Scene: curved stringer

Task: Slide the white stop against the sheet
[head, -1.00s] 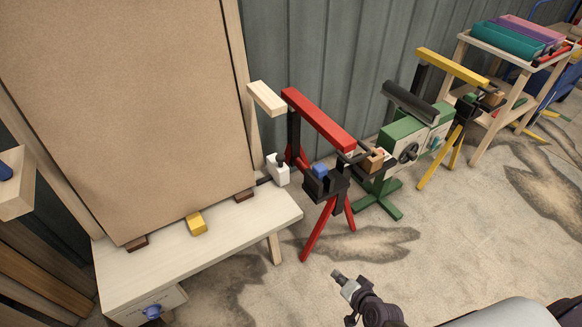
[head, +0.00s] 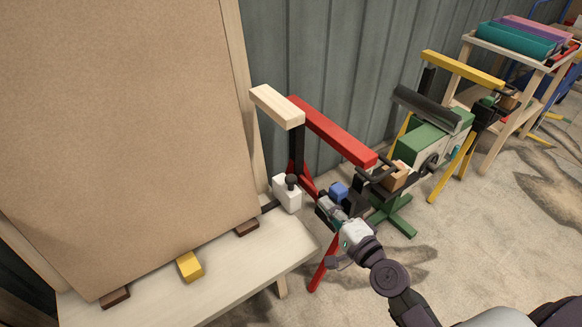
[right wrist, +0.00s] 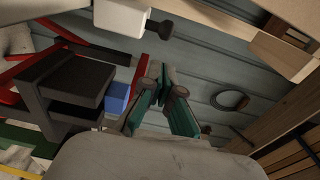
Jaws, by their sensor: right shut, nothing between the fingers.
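The white stop (head: 287,196) is a small block with a dark knob on top. It sits on a dark rail (head: 268,208) at the right end of the bench. The sheet (head: 120,130) is a large brown board standing upright to the left of the stop. A short gap shows between their edges. My right gripper (head: 327,206) is shut and empty, to the right of and below the stop, apart from it. In the right wrist view its fingers (right wrist: 164,90) point up, and the stop (right wrist: 122,18) shows above them. My left gripper is out of view.
A red stand (head: 335,132) with a blue block (head: 338,190) stands close beside my right gripper. A pale wooden bar (head: 277,106) juts out above the stop. The bench (head: 250,262) carries a yellow block (head: 189,266). A green machine (head: 425,140) stands further right.

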